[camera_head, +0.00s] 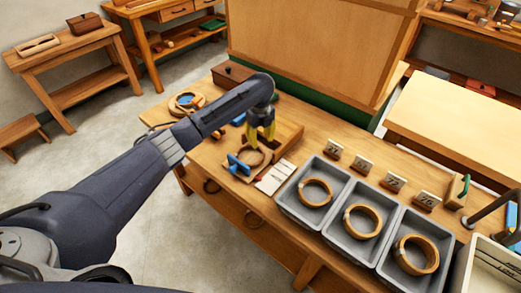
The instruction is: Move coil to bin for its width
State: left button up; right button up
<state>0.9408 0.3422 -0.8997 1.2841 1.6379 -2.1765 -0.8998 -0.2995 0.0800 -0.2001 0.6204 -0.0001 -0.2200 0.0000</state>
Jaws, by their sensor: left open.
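Three grey bins stand in a row on the workbench: the left bin (283,203), the middle bin (331,240) and the right bin (384,277). Each holds a wooden-coloured coil: left coil (301,194), middle coil (347,222), right coil (399,256). My left gripper (262,133) points down with yellow fingertips over a wooden tray (288,136), left of the bins. It is open, with nothing seen between its fingers. A round wooden piece (252,158) lies below it beside a blue clamp-like part (237,165); whether it is a coil is unclear. My right gripper is out of view.
Several number cards stand behind the bins, including one reading 76 (427,200). A white paper card (275,177) lies between tray and bins. A pale box (488,268) stands at the far right. A round dish (186,101) sits behind my left arm.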

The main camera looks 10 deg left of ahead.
aim_at(261, 149)
pick_arm(q)
jog(key=shift+f, duration=3.2)
jog(key=shift+o, duration=0.3)
grip_shut()
